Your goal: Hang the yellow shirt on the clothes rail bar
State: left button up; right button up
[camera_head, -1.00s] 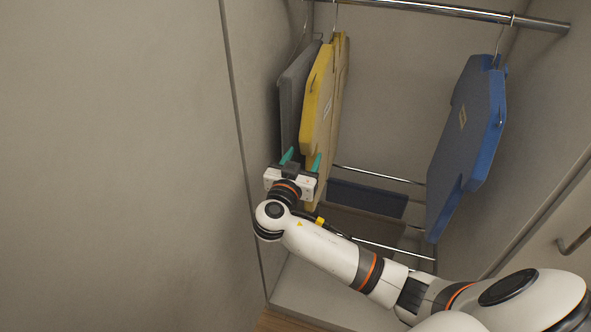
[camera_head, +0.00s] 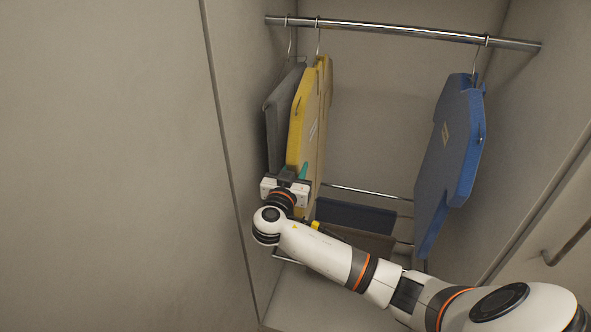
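The yellow shirt (camera_head: 298,125) is a thick, flat, shirt-shaped piece, seen nearly edge-on. Its hanger hook (camera_head: 318,25) is at the clothes rail bar (camera_head: 395,33), and the shirt hangs below it at the left side of the closet. My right gripper (camera_head: 293,174) is at the lower part of the yellow shirt. One teal fingertip shows against the shirt's lower front; the other is hidden, so I cannot tell whether the fingers grip the cloth. My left gripper is out of view.
A grey shirt (camera_head: 279,120) hangs close on the left of the yellow one. A blue shirt (camera_head: 452,150) hangs toward the right end of the bar, with a wide gap between. Dark folded items (camera_head: 355,217) lie on a low rack. Closet walls stand close on both sides.

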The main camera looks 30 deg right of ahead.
jog(key=shift+r, duration=0.15)
jog(key=shift+c, duration=0.6)
jog(key=shift+r, duration=0.3)
jog(key=s+d, duration=1.2)
jog(key=s, duration=0.2)
jog(key=shift+s+d+b, duration=0.2)
jog(key=shift+s+b, duration=0.05)
jog(key=shift+b, duration=0.1)
dwell(1.0)
jog(key=shift+f, duration=0.1)
jog(key=shift+f+b, duration=0.2)
jog(key=shift+b, duration=0.3)
jog(key=o, duration=1.2)
